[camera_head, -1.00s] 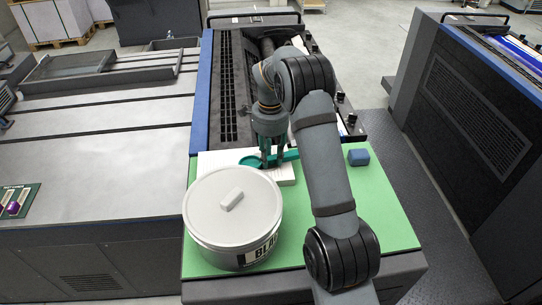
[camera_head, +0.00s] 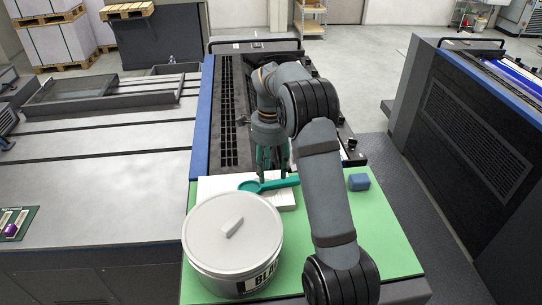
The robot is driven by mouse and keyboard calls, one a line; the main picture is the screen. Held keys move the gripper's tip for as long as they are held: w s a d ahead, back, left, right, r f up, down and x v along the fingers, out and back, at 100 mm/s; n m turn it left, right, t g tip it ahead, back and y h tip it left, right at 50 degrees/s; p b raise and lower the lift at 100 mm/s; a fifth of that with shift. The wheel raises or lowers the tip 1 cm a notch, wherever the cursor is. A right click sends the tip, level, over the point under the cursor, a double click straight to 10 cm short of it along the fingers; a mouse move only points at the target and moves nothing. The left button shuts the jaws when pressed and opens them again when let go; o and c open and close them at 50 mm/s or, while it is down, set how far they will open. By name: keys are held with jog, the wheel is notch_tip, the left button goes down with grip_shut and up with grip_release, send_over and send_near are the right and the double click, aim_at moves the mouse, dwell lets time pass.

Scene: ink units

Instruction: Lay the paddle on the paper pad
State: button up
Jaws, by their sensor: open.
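The teal paddle (camera_head: 251,186) lies on the white paper pad (camera_head: 209,187), behind the ink tub. Its round end is to the left and its handle runs to the right across the pad. My gripper (camera_head: 272,175) points down just above and behind the handle. It is open, with its teal fingers apart, and it appears clear of the paddle. The tub hides the pad's front left part, and my arm passes close to the pad's right side.
A large white lidded tub (camera_head: 233,245) stands on the green mat (camera_head: 391,236) in front of the pad. A dark machine with rollers lies behind.

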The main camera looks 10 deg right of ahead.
aim_at(271, 183)
notch_tip(271, 183, up, 7)
jog(key=shift+p, duration=0.3)
notch_tip(271, 183, down, 12)
jog(key=shift+s+r, duration=0.1)
jog(key=shift+w+r, duration=0.1)
jog(key=shift+w, duration=0.1)
jog(key=shift+d+r+b, duration=0.1)
jog(key=shift+r+b, duration=0.25)
jog(key=shift+r, duration=0.05)
jog(key=shift+s+r, duration=0.1)
jog(key=shift+r, duration=0.8)
